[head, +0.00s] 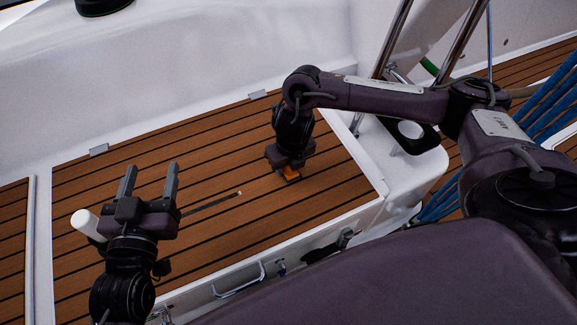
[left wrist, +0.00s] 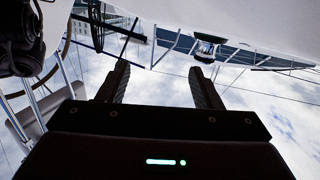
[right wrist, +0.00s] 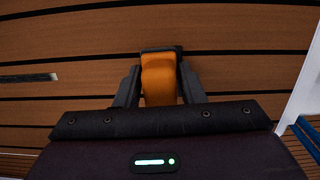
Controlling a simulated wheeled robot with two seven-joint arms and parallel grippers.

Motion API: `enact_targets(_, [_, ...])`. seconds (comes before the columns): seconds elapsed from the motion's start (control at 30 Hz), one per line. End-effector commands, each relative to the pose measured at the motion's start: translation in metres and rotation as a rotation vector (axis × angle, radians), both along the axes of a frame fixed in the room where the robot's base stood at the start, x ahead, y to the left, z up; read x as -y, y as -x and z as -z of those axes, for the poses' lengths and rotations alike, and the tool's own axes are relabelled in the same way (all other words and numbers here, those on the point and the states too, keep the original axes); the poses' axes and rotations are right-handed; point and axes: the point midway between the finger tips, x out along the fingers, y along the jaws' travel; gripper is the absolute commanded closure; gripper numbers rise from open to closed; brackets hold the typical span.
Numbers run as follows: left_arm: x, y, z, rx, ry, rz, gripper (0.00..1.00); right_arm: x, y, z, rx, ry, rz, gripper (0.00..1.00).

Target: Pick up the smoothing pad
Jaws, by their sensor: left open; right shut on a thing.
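The smoothing pad (right wrist: 158,80) is an orange block with a dark edge at its far end. In the right wrist view it sits between the two fingers of my right gripper (right wrist: 160,92), which is shut on it. In the head view my right gripper (head: 290,172) points down at the slatted wooden seat, and a bit of the orange pad (head: 291,175) shows below it. I cannot tell whether the pad touches the wood. My left gripper (head: 148,182) is open and empty at the left, and its fingers also show apart in the left wrist view (left wrist: 160,88).
The wooden seat (head: 110,180) is mostly clear. A thin dark strip (head: 210,205) with a light tip lies on it, left of the pad. A white cylinder (head: 88,225) is beside my left gripper. Metal rails (head: 392,38) and blue ropes (head: 552,105) are at the right.

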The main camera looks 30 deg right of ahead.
Motion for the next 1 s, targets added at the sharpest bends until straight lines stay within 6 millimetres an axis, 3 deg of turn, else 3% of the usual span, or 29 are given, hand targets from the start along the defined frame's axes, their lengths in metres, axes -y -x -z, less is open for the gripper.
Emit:
enact_targets(0.27, [-0.001,0.0,0.003,-0.014,-0.005,-0.001,0.41,0.0,0.0,-0.002,0.001,0.0,0.0,0.87])
enact_targets(0.47, [0.0,0.005,0.022,-0.095,-0.038,0.004,0.41,0.0,0.0,-0.01,0.001,-0.001,0.0,0.87])
enact_targets(0.77, [-0.005,0.036,0.091,-0.409,-0.165,0.026,0.41,0.0,-0.001,-0.04,0.003,0.0,-0.001,0.87])
enact_targets(1.0, [-0.022,0.089,0.15,-0.765,-0.314,0.044,0.41,0.0,-0.001,-0.077,0.005,0.0,-0.002,0.87])
